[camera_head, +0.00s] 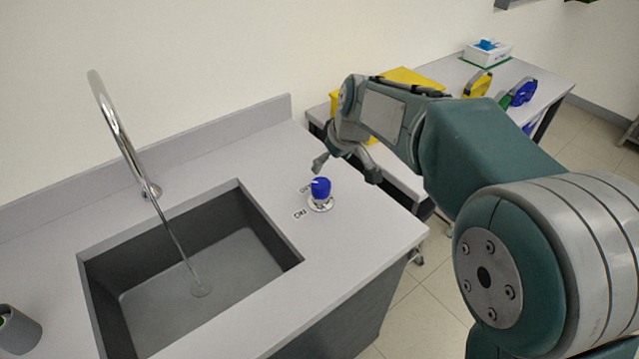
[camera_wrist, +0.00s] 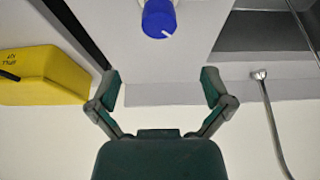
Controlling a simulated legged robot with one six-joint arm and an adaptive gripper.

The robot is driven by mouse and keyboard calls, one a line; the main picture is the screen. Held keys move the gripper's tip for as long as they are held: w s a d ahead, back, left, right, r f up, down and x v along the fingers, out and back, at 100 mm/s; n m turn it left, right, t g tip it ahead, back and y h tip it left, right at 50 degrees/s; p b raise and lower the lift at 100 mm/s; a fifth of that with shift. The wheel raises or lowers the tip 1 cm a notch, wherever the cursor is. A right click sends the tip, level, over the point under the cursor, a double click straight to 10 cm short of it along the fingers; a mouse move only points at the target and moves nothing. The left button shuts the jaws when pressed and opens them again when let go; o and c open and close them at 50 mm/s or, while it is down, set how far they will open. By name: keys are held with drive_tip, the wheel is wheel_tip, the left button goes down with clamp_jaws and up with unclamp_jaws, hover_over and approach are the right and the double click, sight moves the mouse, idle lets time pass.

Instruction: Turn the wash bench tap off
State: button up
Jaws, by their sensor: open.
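The blue tap knob (camera_head: 320,188) stands on a round metal base on the grey bench top, to the right of the sink. Small labels lie beside it, and the knob has a white mark. The curved metal spout (camera_head: 122,135) pours a thin stream of water (camera_head: 180,245) into the sink (camera_head: 150,300). My gripper (camera_head: 346,170) is open and empty, above and just behind the knob. In the wrist view my gripper (camera_wrist: 162,90) shows two spread fingers, and the knob (camera_wrist: 159,19) is ahead of them, apart, near the top edge.
A side table at the back right holds a white box (camera_head: 487,53) and tape rolls (camera_head: 478,84). A dark cup (camera_head: 17,330) is at the front left. The bench's backsplash (camera_head: 200,140) runs behind.

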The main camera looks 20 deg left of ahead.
sight(321, 183)
drive_tip(key=x, duration=1)
drive_tip(key=shift+w+a+f, duration=0.15)
drive_tip(key=shift+f, duration=0.15)
drive_tip(key=c, duration=1.1)
